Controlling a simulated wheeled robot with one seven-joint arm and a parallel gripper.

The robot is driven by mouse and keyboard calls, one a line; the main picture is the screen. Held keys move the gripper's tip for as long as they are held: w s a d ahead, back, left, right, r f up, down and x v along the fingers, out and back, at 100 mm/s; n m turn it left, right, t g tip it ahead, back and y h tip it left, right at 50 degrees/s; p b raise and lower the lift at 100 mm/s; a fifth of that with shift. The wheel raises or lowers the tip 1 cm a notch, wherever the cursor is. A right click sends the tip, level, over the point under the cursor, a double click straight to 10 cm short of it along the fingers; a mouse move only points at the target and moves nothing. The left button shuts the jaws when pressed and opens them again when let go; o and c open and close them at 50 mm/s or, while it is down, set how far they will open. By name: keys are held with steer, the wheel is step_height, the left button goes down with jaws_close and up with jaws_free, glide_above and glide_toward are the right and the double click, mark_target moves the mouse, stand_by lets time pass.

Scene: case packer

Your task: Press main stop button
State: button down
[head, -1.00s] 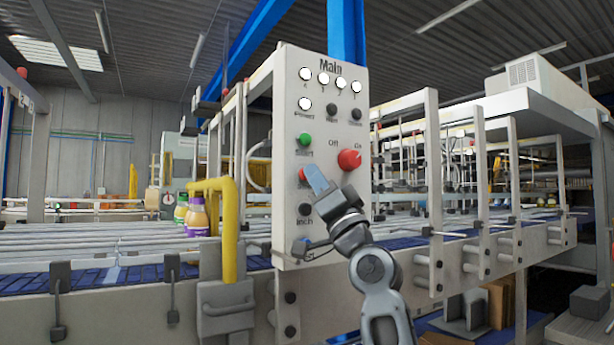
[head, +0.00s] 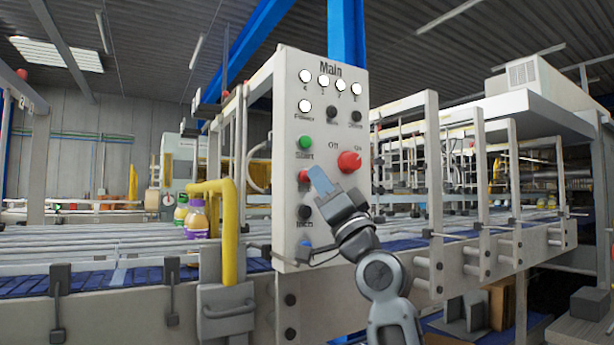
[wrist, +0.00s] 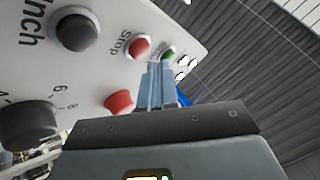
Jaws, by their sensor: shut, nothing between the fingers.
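The main panel (head: 322,130) is a white upright board labelled "Main". Its red stop button (head: 303,176) sits on the left side below the green start button (head: 305,142), partly beside my fingertips in the head view. In the wrist view the red stop button (wrist: 139,47) is next to the word "Stop", just left of and beyond my fingertips. My gripper (head: 318,177) is shut and empty, with its blue-grey fingers pointing up toward the panel. It also shows in the wrist view (wrist: 160,72). Whether the fingertips touch the panel or button cannot be told.
A large red on/off knob (head: 349,162) sits right of the stop button. A black inch button (head: 304,212) and a blue button (head: 305,247) are below. A yellow pipe (head: 228,230) stands left of the panel. Conveyor frames (head: 435,190) stand to the right.

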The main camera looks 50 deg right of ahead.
steer(key=shift+s, duration=0.15)
steer(key=s, duration=0.2)
steer(key=s+a+p, duration=0.1)
steer(key=s, duration=0.1)
steer(key=shift+s+a, duration=0.2)
steer(key=shift+s, duration=0.1)
stand_by(1.0)
